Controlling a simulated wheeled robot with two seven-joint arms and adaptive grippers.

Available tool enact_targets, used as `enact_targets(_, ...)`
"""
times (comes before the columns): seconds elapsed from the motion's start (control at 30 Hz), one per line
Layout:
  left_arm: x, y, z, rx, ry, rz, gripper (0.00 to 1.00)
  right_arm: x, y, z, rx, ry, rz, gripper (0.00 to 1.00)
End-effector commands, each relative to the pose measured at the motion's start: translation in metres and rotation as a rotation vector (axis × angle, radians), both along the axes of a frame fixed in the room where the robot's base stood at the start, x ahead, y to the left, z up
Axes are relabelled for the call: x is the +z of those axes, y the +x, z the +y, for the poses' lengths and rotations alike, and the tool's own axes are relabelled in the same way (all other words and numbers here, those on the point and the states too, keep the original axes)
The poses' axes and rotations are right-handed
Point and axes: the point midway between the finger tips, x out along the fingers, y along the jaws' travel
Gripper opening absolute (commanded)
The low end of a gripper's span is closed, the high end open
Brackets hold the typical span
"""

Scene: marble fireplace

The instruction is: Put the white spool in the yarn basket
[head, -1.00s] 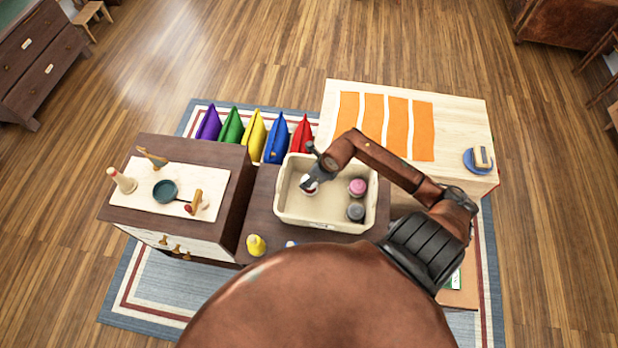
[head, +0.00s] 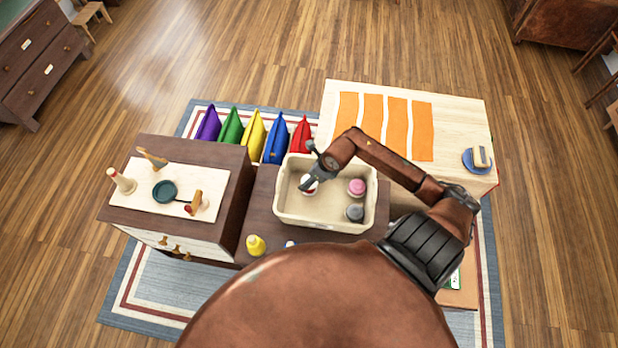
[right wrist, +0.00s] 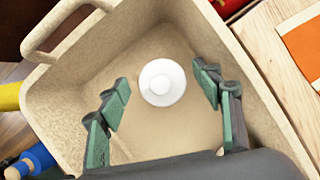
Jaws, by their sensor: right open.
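The yarn basket (head: 325,222) is a cream rectangular bin on a dark brown surface in the head view. The white spool (head: 313,189) is inside it toward the left, partly hidden by my right gripper (head: 308,182). In the right wrist view the white spool (right wrist: 162,83) shows from above, with the basket's pale inner walls (right wrist: 85,55) around it. My right gripper (right wrist: 161,78) is open, one finger on each side of the spool, with visible gaps on both sides. My left gripper is not in view.
A pink spool (head: 357,187) and a grey spool (head: 355,212) are also in the basket. Coloured cushions (head: 277,138) line up behind; a dark cabinet (head: 226,200) stands left.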

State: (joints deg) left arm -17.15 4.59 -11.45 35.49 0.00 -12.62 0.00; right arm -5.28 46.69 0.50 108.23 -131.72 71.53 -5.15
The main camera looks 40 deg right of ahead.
Motion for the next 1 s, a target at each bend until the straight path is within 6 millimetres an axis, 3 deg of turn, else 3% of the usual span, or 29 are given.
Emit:
enact_targets(0.3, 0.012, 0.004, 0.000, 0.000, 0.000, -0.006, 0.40, 0.062, -0.024, -0.008, 0.003, -0.004, -0.001, 0.60)
enact_targets(0.5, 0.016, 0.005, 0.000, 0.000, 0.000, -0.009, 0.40, 0.091, -0.036, -0.011, 0.001, -0.002, 0.000, 0.60)
enact_targets(0.7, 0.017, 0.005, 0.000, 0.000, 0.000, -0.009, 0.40, 0.102, -0.041, -0.012, 0.000, 0.000, 0.001, 0.60)
enact_targets(1.0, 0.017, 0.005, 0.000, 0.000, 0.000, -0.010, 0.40, 0.103, -0.041, -0.012, 0.000, 0.001, 0.000, 0.60)
